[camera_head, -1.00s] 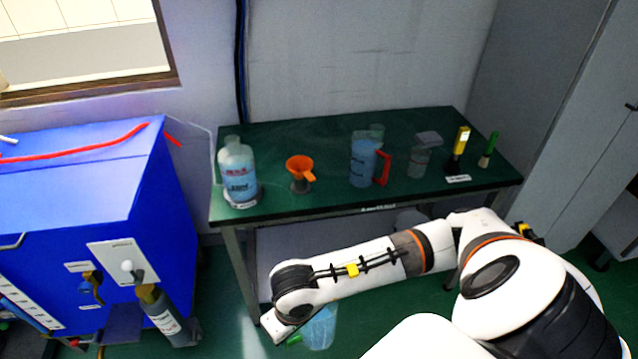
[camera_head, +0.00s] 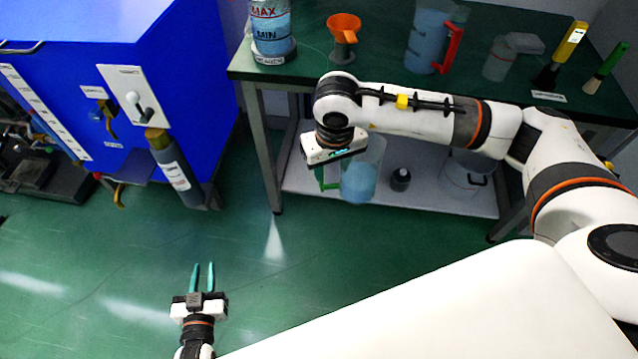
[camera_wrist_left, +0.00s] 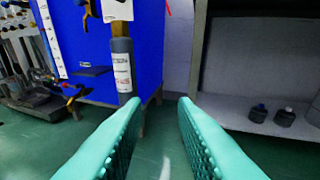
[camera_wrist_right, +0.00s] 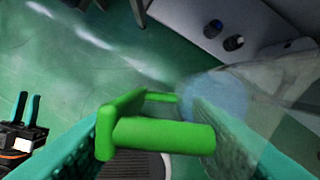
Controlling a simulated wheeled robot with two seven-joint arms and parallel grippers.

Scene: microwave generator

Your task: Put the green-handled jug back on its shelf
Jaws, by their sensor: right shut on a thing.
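The green-handled jug (camera_head: 362,178) is clear with blue liquid at the bottom. It hangs roughly upright in front of the table's white lower shelf (camera_head: 430,198); I cannot tell how far in front. My right gripper (camera_head: 328,166) is shut on its green handle. In the right wrist view the handle (camera_wrist_right: 160,136) lies between the fingers, with the see-through body to the right. The lower shelf also shows in the left wrist view (camera_wrist_left: 232,108). My left gripper (camera_head: 203,270) is open and empty, low over the floor, left of the table.
On the lower shelf stand a dark small bottle (camera_head: 401,179) and a clear container (camera_head: 466,172). The green tabletop (camera_head: 385,85) holds a blue-liquid bottle (camera_head: 271,25), an orange funnel (camera_head: 343,27) and a red-handled jug (camera_head: 428,40). A blue cabinet (camera_head: 170,60) stands left. The floor between is clear.

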